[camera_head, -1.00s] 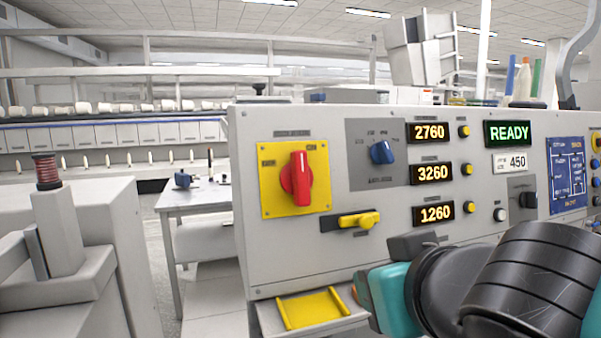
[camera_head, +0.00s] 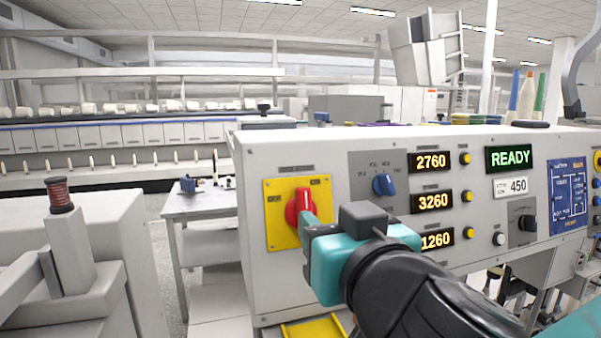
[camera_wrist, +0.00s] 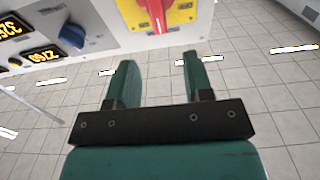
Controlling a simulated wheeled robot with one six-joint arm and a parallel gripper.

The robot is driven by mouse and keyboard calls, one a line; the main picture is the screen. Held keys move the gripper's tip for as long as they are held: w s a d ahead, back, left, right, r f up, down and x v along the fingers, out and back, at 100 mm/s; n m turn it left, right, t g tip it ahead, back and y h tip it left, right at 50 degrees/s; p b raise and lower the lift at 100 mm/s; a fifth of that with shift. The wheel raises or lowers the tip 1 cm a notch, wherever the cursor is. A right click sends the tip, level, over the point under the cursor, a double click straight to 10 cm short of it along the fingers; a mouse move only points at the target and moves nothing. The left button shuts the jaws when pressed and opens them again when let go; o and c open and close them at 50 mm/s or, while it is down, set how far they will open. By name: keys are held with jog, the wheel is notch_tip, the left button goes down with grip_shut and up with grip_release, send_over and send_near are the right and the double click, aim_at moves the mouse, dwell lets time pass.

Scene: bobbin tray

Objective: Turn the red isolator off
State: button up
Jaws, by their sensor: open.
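The red isolator (camera_head: 299,203) is a rotary handle on a yellow plate (camera_head: 273,226) at the left of the grey control panel. Its upper part shows in the head view; my gripper hides the lower part. In the wrist view, the isolator's red handle (camera_wrist: 154,11) shows at the top edge, partly cut off. My gripper (camera_head: 307,222) is in front of the lower handle. In the wrist view my gripper (camera_wrist: 158,62) has its two teal fingers apart, with only floor showing between them. The handle lies beyond the fingertips, roughly in line with the gap.
A blue selector knob (camera_head: 383,184) is right of the isolator; it also shows in the wrist view (camera_wrist: 72,36). Lit displays (camera_head: 431,161) and yellow buttons sit farther right. A yellow tray (camera_head: 313,329) is below. A side table (camera_head: 196,205) stands left, with free floor between.

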aim_at(306, 200)
jog(key=p+x, duration=0.5)
jog(key=x, duration=0.4)
jog(key=shift+w+a+f, duration=0.1)
jog(key=shift+w, duration=0.3)
grip_shut()
